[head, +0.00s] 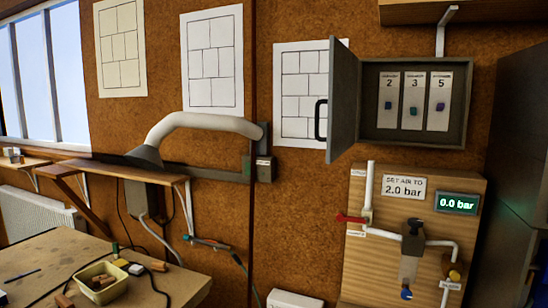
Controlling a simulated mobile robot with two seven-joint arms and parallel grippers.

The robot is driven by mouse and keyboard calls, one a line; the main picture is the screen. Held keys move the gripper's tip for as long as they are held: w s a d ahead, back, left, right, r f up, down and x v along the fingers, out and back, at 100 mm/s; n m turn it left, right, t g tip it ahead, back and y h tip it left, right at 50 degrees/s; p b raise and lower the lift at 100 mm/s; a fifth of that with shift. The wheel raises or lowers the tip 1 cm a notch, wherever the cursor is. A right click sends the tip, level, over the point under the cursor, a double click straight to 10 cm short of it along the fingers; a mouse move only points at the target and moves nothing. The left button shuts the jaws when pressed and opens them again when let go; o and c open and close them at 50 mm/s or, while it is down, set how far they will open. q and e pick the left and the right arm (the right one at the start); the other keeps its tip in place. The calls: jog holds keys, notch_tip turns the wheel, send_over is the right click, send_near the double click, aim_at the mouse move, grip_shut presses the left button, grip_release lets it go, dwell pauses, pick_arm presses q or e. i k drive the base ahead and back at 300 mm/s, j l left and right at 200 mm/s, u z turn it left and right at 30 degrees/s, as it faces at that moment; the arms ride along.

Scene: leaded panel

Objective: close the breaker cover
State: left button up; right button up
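The breaker box (465,110) is a dark grey box on the brown wall at the upper right. Its cover (345,95) is hinged on the left side and stands open, swung out from the wall. A black handle (320,119) is on the cover's outer face, at its left edge. Inside the box are three white breaker panels (413,101) marked 2, 3 and 5, with small coloured switches. Neither of my grippers shows in the head view.
Below the box, a wooden board (395,195) carries white pipes, a red lever (351,218) and a 0.0 bar display (457,203). A shelf (460,10) is above. A dark cabinet (525,170) stands right. A workbench (60,255) with a tray (104,290) is lower left.

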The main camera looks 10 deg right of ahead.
aim_at(344, 64)
jog(key=z, duration=1)
jog(key=j+z, duration=0.3)
jog(key=i+j+z, duration=0.1)
jog(key=j+z, duration=0.25)
jog(key=j, duration=1.15)
